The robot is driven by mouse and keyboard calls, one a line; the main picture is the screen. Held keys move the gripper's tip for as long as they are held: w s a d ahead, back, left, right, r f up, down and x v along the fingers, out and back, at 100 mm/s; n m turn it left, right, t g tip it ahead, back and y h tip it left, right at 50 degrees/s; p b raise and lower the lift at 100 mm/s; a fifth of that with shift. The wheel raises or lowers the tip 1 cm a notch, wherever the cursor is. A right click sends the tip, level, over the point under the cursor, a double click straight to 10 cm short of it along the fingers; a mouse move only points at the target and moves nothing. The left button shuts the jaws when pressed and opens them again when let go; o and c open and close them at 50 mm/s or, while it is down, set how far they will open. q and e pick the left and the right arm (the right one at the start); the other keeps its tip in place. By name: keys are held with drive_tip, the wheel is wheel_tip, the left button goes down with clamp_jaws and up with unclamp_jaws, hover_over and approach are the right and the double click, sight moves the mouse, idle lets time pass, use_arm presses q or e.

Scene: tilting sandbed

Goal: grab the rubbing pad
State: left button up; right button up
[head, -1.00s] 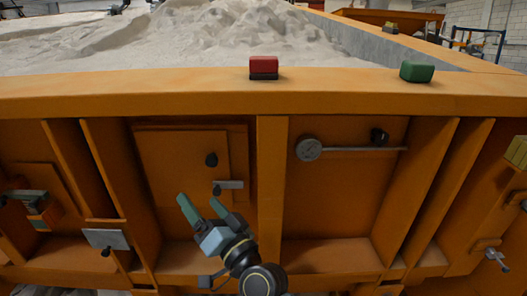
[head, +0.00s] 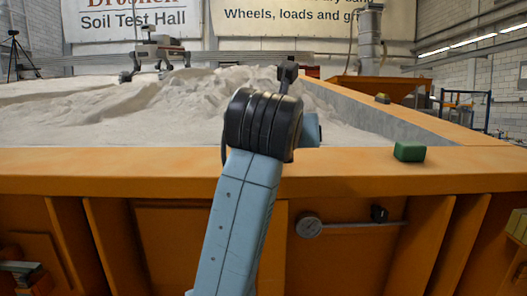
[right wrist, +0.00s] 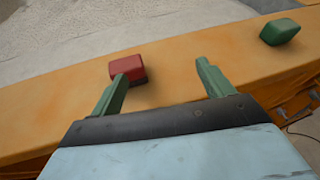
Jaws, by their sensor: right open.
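A red block with a dark base (right wrist: 127,66) lies on the orange rim (right wrist: 40,117) of the sandbed. In the head view it is hidden behind my right arm. A green block (head: 409,151) lies further right on the rim and also shows in the right wrist view (right wrist: 280,32). I cannot tell for certain which block is the rubbing pad. My right gripper (right wrist: 160,68) is open and empty over the rim, its green fingers apart. Its left fingertip overlaps the red block's lower edge in the picture; contact cannot be told. My left gripper is not in view.
Pale sand (head: 90,120) fills the bed behind the rim. A gauge with a rod (head: 309,226) sits on the front panel below. The rim between the two blocks is clear.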

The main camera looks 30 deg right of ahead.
drive_tip(key=a+r+n+t+y, duration=0.1)
drive_tip(key=a+n+y, duration=0.1)
drive_tip(key=a+y, duration=0.15)
drive_tip(key=x, duration=0.2)
drive_tip(key=p+x, duration=0.1)
drive_tip(key=x, duration=0.2)
drive_tip(key=p+x, duration=0.1)
drive_tip(key=x, duration=0.2)
drive_tip(key=shift+w+a+r, duration=0.15)
drive_tip(key=shift+w+a, duration=0.15)
drive_tip(key=shift+w, duration=0.05)
drive_tip(key=x, duration=0.1)
drive_tip(key=p+x, duration=0.1)
drive_tip(key=x, duration=0.1)
drive_tip(key=p+x, duration=0.1)
drive_tip(key=shift+w+f, duration=0.3)
drive_tip(key=shift+f, duration=0.1)
drive_tip(key=shift+w+d+f, duration=0.2)
drive_tip(key=shift+w, duration=0.1)
drive_tip(key=shift+s+a, duration=0.1)
drive_tip(key=shift+c, duration=0.3)
drive_tip(key=c, duration=1)
drive_tip(key=shift+r, duration=0.1)
